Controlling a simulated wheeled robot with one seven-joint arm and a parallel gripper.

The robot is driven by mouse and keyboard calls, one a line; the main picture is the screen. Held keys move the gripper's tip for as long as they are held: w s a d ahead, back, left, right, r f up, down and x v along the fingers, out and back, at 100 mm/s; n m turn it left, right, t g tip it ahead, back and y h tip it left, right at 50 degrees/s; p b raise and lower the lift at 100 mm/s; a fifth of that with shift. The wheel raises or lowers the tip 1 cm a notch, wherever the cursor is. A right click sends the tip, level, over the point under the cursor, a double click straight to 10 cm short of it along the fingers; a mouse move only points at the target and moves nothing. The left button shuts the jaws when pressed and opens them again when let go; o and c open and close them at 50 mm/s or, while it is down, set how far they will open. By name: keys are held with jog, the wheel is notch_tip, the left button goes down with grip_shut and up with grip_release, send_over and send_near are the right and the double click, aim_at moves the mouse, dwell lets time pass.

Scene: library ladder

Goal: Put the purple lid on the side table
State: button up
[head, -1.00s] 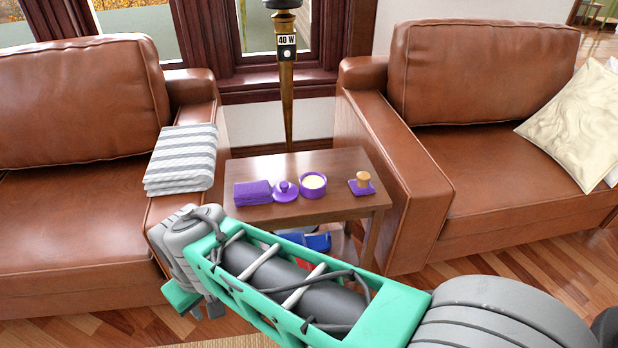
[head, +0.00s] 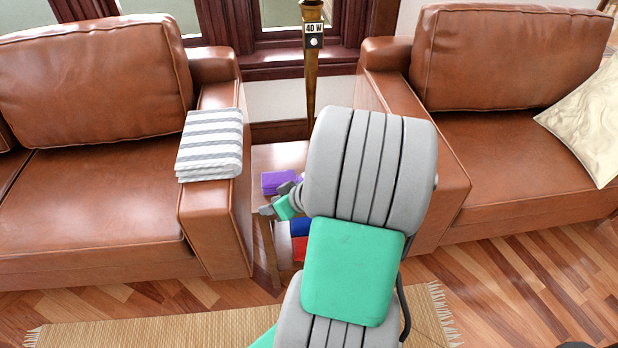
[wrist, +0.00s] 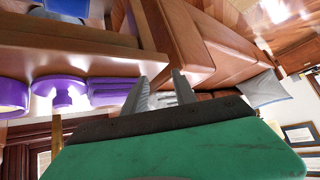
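The purple lid (wrist: 62,92), a disc with a knob, sits on the wooden side table (head: 277,157), between a purple folded cloth (head: 281,182) and a purple bowl (wrist: 14,97). My wrist view is upside down, with the table edge (wrist: 85,57) above these things. My arm hides the lid and bowl in the head view. My gripper (wrist: 162,92) is open and empty at the table's front left, beside the cloth and apart from the lid. In the head view only a small part of my gripper shows, left of my arm.
Brown leather armchairs (head: 95,85) (head: 510,60) flank the table closely. A striped folded towel (head: 210,145) lies on the left armrest. Blue (head: 300,227) and red (head: 299,248) things are under the tabletop. A lamp post (head: 311,80) stands behind. A woven rug (head: 150,330) lies in front.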

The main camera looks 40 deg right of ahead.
jog(key=s+d+m+t+h, duration=0.1)
jog(key=d, duration=0.3)
jog(key=s+d+m+t+h, duration=0.1)
jog(key=d+t+h, duration=0.1)
jog(key=d, duration=0.3)
jog(key=s+d+m+t+h, duration=0.1)
jog(key=d+h, duration=0.1)
jog(key=d, duration=0.3)
jog(key=shift+s+r+t, duration=0.3)
jog(key=shift+s+r, duration=0.05)
jog(key=shift+r, duration=0.05)
jog(key=x, duration=0.3)
jog(key=b+x, duration=0.1)
jog(key=x, duration=0.3)
jog(key=shift+w+d+f, duration=0.15)
jog(key=shift+w+d, duration=0.05)
jog(key=shift+d, duration=0.1)
jog(key=shift+c, duration=0.2)
grip_shut()
